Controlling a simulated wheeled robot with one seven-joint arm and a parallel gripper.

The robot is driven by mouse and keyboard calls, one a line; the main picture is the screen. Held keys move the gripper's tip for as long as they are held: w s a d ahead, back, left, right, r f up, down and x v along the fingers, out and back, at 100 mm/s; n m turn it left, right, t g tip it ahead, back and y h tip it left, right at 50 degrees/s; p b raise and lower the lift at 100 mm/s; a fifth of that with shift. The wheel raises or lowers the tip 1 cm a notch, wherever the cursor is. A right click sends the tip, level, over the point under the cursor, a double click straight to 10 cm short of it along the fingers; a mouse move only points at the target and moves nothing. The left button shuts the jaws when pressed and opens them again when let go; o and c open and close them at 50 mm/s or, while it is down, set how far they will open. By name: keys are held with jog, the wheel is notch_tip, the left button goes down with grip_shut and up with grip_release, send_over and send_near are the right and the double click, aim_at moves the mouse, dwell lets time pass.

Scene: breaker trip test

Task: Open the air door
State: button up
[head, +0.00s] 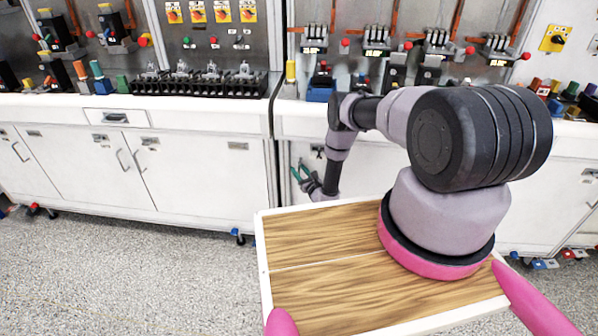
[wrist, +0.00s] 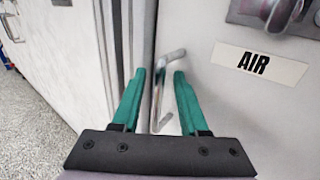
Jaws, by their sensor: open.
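The air door (wrist: 235,110) is a white panel with a black-on-white AIR label (wrist: 260,65) in the wrist view. Its metal bar handle (wrist: 158,95) stands near the door's left edge. The door appears shut. My gripper (wrist: 159,75) is open, its green fingers on either side of the handle. Contact cannot be told. In the head view my gripper (head: 303,172) is low in front of the cabinet, beside the dark gap between two cabinets. The handle is too small or hidden to make out there.
A metal latch (wrist: 272,12) sits above the label. A neighbouring white cabinet (head: 200,165) with handled doors stands to the left. A worktop with breakers (head: 205,80) runs above.

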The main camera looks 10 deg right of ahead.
jog(key=shift+w, duration=0.1)
grip_shut()
dwell(1.4)
